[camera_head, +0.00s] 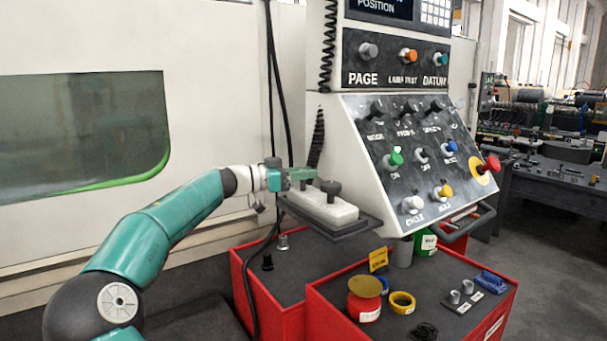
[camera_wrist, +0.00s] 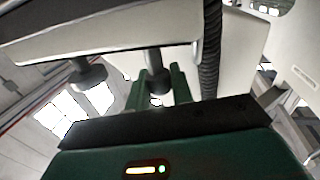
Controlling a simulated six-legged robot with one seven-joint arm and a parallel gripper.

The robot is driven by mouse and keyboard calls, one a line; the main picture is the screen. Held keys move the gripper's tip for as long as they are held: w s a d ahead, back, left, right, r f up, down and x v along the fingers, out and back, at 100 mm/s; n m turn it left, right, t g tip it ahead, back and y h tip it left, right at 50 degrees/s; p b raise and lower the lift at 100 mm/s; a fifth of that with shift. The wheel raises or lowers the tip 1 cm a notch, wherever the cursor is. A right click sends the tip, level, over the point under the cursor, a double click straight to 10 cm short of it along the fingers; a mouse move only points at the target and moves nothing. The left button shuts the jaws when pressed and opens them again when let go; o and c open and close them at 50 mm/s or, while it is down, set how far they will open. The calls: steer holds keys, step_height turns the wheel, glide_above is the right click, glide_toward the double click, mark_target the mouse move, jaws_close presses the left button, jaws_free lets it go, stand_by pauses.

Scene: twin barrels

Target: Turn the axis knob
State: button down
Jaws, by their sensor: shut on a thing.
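A white hand-held control box (camera_head: 322,207) lies on a dark shelf at the left side of the console; it also shows at the top of the wrist view (camera_wrist: 110,38). It carries two black knobs. The free knob (camera_head: 331,189) is nearer the console and shows in the wrist view (camera_wrist: 86,74). My gripper (camera_head: 302,174) is at the box's left end. In the wrist view its green fingers (camera_wrist: 160,80) stand on both sides of the other knob (camera_wrist: 156,62) and are shut on it. No lettering on the box is readable, and the gripped knob is mostly hidden in the head view.
The console panel (camera_head: 415,160) with several knobs and a red stop button (camera_head: 492,163) stands right of the box. The dark shelf (camera_head: 350,232) juts out below. Red cabinets (camera_head: 330,290) with small items stand beneath. A black coiled cable (camera_head: 318,140) hangs close behind the gripper.

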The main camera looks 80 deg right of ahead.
steer(key=shift+n+t+h, duration=0.5)
steer(key=shift+h, duration=0.1)
steer(key=c, duration=1.3)
jaws_free()
steer(key=shift+o, duration=0.2)
steer(key=v, duration=1.3)
steer(key=shift+w+a, duration=0.25)
steer(key=shift+w, duration=0.05)
